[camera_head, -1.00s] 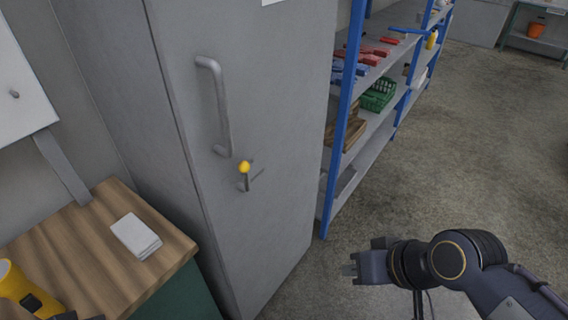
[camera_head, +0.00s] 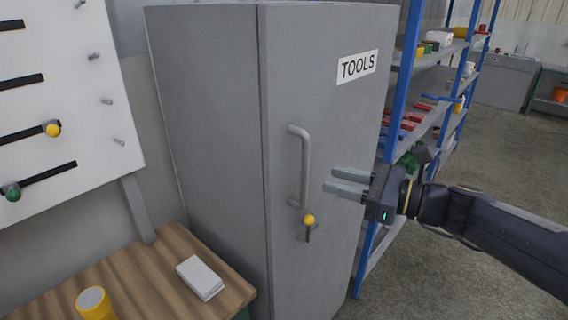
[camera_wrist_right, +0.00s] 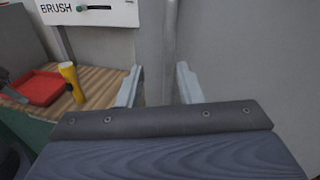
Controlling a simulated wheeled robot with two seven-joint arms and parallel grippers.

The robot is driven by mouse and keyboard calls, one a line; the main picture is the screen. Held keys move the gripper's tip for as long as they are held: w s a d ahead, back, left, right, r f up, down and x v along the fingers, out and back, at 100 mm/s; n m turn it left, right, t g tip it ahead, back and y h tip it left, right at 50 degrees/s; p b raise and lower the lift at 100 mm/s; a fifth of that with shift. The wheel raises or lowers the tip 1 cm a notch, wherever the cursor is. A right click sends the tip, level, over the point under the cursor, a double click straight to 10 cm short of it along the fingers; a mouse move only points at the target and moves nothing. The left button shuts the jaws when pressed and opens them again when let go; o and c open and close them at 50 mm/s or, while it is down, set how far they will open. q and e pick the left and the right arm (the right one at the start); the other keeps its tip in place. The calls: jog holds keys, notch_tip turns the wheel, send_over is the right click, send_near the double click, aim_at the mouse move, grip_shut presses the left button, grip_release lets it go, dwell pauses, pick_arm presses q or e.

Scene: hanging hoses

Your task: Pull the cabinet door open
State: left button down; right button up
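The grey cabinet (camera_head: 205,130) stands in the middle of the head view, with a TOOLS label on its door (camera_head: 330,130). The door looks closed. A vertical bar handle (camera_head: 304,165) is on the door, with a yellow-knobbed latch (camera_head: 308,221) just below it. My right gripper (camera_head: 331,179) is open and empty, its fingers pointing left at the handle, just right of it and apart from it. In the right wrist view the fingers (camera_wrist_right: 158,84) are spread, with a vertical grey strip behind them; I cannot tell if it is the handle. My left gripper is not in view.
A wooden bench (camera_head: 140,285) at lower left holds a white block (camera_head: 200,278) and a yellow object (camera_head: 95,303). A red tray (camera_wrist_right: 38,88) shows in the wrist view. A white board (camera_head: 65,110) hangs above the bench. Blue-framed shelves (camera_head: 400,100) stand right of the cabinet.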

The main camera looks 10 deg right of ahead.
jog(key=shift+m+t, duration=0.4)
jog(key=shift+m, duration=0.3)
jog(key=x, duration=0.5)
jog(key=p+x, duration=0.1)
jog(key=x, duration=0.2)
jog(key=shift+w+d+r, duration=0.2)
jog(key=shift+w+r, duration=0.2)
jog(key=shift+w, duration=0.1)
grip_shut()
